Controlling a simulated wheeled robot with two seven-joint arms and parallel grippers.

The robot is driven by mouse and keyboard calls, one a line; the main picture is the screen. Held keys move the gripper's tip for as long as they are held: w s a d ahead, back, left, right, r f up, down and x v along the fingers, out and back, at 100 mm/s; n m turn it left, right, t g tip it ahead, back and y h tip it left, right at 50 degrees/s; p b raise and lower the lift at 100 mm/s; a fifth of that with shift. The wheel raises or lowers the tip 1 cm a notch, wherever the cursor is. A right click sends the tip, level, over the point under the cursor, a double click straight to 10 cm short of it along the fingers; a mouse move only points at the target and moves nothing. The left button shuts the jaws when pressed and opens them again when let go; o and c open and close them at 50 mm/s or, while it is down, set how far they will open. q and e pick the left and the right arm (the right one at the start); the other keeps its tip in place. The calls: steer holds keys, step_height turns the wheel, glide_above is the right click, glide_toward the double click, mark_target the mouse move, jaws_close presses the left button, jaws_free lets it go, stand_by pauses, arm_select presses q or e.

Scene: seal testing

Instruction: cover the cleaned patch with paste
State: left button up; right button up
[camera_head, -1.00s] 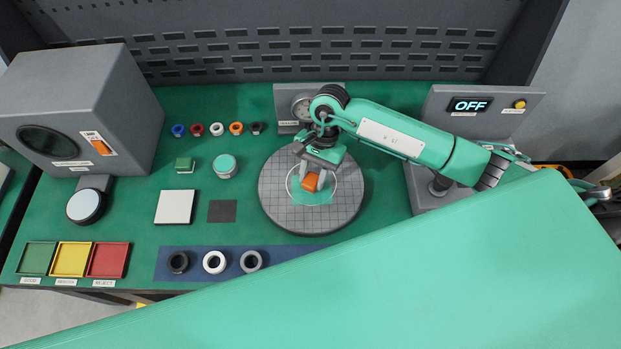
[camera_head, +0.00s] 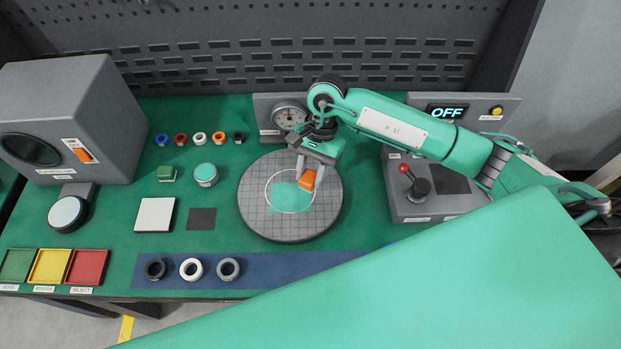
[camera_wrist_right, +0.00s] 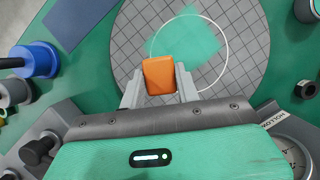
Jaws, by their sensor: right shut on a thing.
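My right gripper (camera_head: 307,178) is shut on an orange block-shaped tool (camera_head: 308,181) above the round grey gridded plate (camera_head: 262,222). In the right wrist view the orange tool (camera_wrist_right: 160,75) sits between the two fingers. A white circle is marked on the plate, and a teal paste smear (camera_head: 287,198) covers part of its inside; the smear also shows in the right wrist view (camera_wrist_right: 188,40). The tool is at the right edge of the smear in the head view. I cannot tell whether it touches the plate. My left gripper is not in view.
A round container with teal content (camera_head: 205,173) and a green block (camera_head: 167,173) stand left of the plate. A dial gauge (camera_head: 290,115) is behind it. A control box with a red-knobbed lever (camera_head: 408,175) is at the right. Several rings lie on a blue strip (camera_head: 330,262) in front.

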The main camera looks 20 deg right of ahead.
steer(key=shift+d+r+p, duration=0.1)
steer(key=shift+r+p, duration=0.2)
steer(key=shift+r, duration=1.5)
